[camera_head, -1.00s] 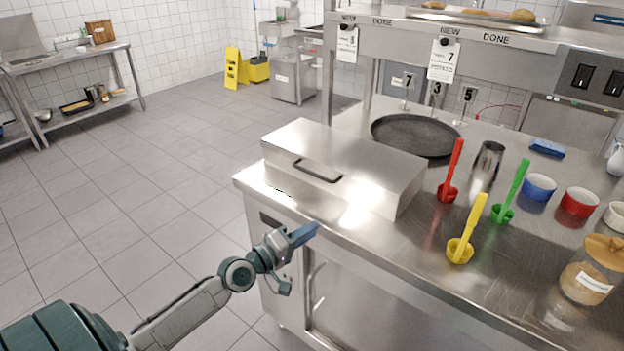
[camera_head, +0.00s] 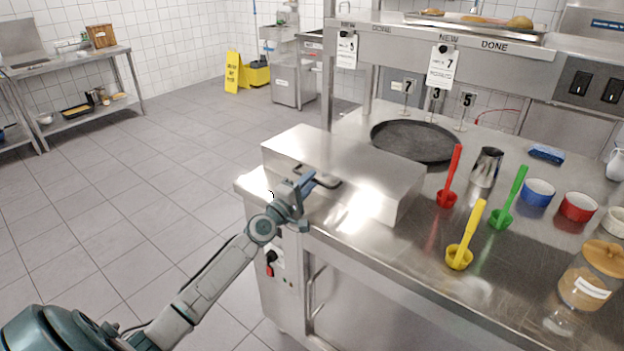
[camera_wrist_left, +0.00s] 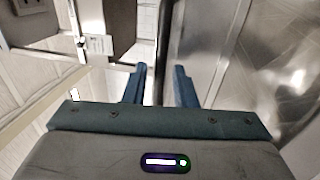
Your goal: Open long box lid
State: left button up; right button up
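The long steel box (camera_head: 370,168) sits on the counter's near left part, its lid closed. A dark bar handle (camera_head: 330,181) is on the side of the box facing me. My left gripper (camera_head: 305,184) is at the left part of this handle. In the left wrist view the two blue fingers (camera_wrist_left: 160,86) are apart, and the dark handle bar (camera_wrist_left: 163,45) runs between them. Whether either finger touches the bar I cannot tell. My right gripper is not in view.
On the counter (camera_head: 400,245), a round black pan (camera_head: 415,140) lies behind the box. The floor at left is clear.

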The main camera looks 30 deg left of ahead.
pick_arm(q)
jog(key=shift+w+r, duration=0.1)
jog(key=shift+w, duration=0.55)
jog(key=shift+w+d, duration=0.1)
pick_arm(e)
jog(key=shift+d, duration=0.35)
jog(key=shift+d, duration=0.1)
pick_arm(q)
jog(key=shift+c, duration=0.5)
grip_shut()
jog(key=shift+r, duration=0.1)
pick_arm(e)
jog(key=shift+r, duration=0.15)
